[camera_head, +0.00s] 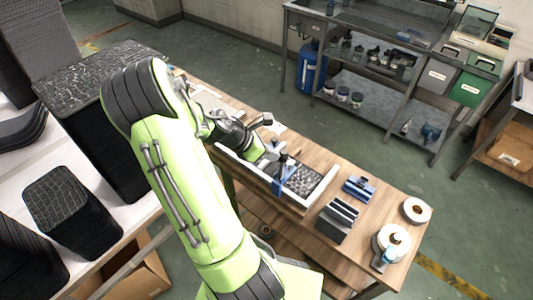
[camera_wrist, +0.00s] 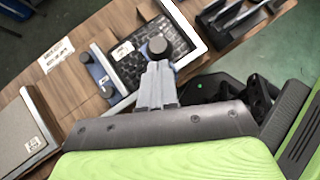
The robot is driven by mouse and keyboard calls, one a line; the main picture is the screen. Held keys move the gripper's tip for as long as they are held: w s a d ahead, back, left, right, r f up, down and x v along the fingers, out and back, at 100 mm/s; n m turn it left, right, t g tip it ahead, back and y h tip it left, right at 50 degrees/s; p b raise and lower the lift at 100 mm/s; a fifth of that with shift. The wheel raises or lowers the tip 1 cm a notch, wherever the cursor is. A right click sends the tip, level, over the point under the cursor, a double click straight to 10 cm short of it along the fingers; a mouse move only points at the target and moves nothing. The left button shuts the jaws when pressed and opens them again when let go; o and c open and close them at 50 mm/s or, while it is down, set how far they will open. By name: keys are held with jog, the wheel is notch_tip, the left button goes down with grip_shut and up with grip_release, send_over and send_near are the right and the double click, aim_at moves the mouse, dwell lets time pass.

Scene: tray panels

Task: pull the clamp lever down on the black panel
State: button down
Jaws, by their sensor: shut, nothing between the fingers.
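The black panel (camera_head: 306,180) has a cracked, textured surface and lies in a white-edged tray (camera_head: 327,186) on the wooden bench. In the wrist view the panel (camera_wrist: 130,68) lies beyond my fingers. A blue clamp (camera_head: 290,182) with a dark knob stands at the panel. In the wrist view a black round knob (camera_wrist: 158,45) is just past my fingertips; whether they touch cannot be told. A second blue clamp (camera_wrist: 100,70) with a black knob is to its left. My gripper (camera_wrist: 157,76) is shut and empty, over the tray's near side. My arm hides part of the tray in the head view.
To the right on the bench are a dark slotted block (camera_head: 337,220), a blue device (camera_head: 358,188), and tape rolls (camera_head: 416,210). A grey box (camera_wrist: 22,130) lies at the left in the wrist view. Dark stacked panels (camera_head: 72,212) stand on the left table.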

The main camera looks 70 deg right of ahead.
jog(key=s+d+f+n+t+y+p, duration=0.2)
jog(key=s+d+f+t+y+p, duration=0.1)
jog(key=d+y, duration=0.6)
jog(key=shift+s+d+f+t, duration=0.6)
jog(key=shift+s+d+f, duration=0.6)
jog(key=shift+d+f, duration=0.45)
jog(key=shift+f, duration=0.1)
jog(key=p+v, duration=0.1)
jog(key=v, duration=0.6)
jog(key=shift+r+p, duration=0.3)
jog(key=shift+p, duration=0.05)
jog(key=shift+d+f, duration=0.1)
